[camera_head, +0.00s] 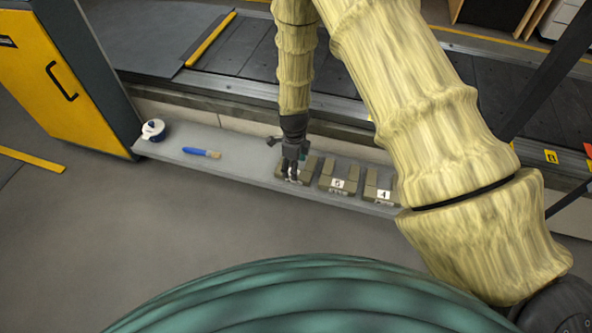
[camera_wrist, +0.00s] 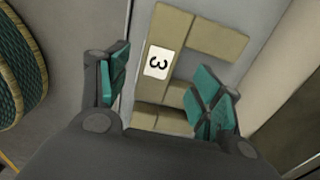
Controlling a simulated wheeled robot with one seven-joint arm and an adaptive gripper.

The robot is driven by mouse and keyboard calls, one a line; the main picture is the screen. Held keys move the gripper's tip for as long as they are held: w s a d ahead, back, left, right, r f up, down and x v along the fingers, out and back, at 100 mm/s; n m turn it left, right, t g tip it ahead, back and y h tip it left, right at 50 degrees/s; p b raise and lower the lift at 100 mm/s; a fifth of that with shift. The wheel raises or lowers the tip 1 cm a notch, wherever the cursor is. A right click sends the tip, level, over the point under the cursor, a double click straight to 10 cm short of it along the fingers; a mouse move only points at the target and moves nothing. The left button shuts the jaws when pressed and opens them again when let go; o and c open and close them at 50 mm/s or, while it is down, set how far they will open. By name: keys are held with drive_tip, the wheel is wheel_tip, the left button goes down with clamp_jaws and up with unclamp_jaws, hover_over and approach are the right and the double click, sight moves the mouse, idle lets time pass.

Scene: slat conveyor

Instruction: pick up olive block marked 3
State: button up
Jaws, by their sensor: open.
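The olive block marked 3 (camera_wrist: 170,30) lies on the grey ledge, its white label with a black 3 showing in the wrist view. In the head view this block (camera_head: 281,173) is partly hidden by my gripper. My gripper (camera_head: 291,176) points down over it. In the wrist view my gripper (camera_wrist: 163,100) is open, with one teal-padded finger left of the block and the other at its right, over a notch in its shape. I cannot tell whether the fingers touch it.
To the right on the ledge (camera_head: 235,168) stand similar blocks marked 5 (camera_head: 338,184) and 4 (camera_head: 379,193). A blue-handled brush (camera_head: 201,152) and a white and blue container (camera_head: 153,130) are at the left. The slat conveyor (camera_head: 250,55) runs behind.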

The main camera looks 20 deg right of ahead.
wheel_tip(320, 180, down, 5)
drive_tip(key=shift+a+r+b, duration=0.1)
drive_tip(key=shift+a+b, duration=0.05)
drive_tip(key=shift+b, duration=0.8)
drive_tip(key=c, duration=1.4)
drive_tip(key=shift+r, duration=0.1)
